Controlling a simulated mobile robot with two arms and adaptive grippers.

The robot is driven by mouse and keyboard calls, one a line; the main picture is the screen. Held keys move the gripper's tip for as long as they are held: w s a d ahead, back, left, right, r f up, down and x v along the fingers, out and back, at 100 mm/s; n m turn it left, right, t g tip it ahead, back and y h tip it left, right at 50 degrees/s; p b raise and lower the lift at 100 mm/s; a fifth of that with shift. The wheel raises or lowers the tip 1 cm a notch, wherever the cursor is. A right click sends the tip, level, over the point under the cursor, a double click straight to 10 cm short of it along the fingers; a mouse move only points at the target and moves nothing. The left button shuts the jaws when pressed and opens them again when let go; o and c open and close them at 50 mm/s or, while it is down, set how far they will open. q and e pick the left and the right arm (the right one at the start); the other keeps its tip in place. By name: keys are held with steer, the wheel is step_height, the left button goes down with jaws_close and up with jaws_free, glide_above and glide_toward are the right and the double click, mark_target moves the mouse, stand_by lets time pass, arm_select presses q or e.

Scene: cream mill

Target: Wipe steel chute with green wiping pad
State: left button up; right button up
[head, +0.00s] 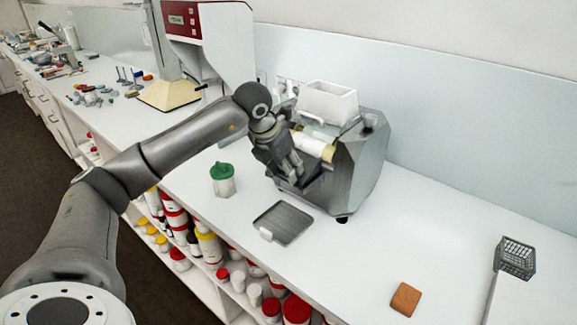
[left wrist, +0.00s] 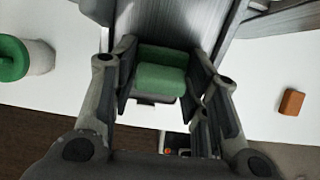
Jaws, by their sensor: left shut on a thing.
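My left gripper (head: 288,168) reaches in from the left to the front of the steel mill (head: 358,168). In the left wrist view its fingers (left wrist: 163,85) are shut on the green wiping pad (left wrist: 162,76). The pad is hidden by the gripper in the head view. A grey brushed-steel surface, seemingly the steel chute (left wrist: 165,18), lies just beyond the pad in the left wrist view. Whether the pad touches it I cannot tell. The gripper covers most of the chute in the head view. My right gripper is not in view.
A green-lidded jar (head: 222,180) stands left of the mill, and a dark tray (head: 283,222) lies in front. A white hopper (head: 328,102) tops the mill. A brown block (head: 405,298) and wire basket (head: 515,257) are at the right. The counter between is clear.

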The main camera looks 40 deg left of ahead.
arm_select(q)
steer(key=shift+r+p, duration=0.5)
step_height(320, 180, up, 7)
steer(key=s+p, duration=0.1)
steer(key=p, duration=0.3)
steer(key=shift+f, duration=0.2)
steer(key=shift+s, duration=0.1)
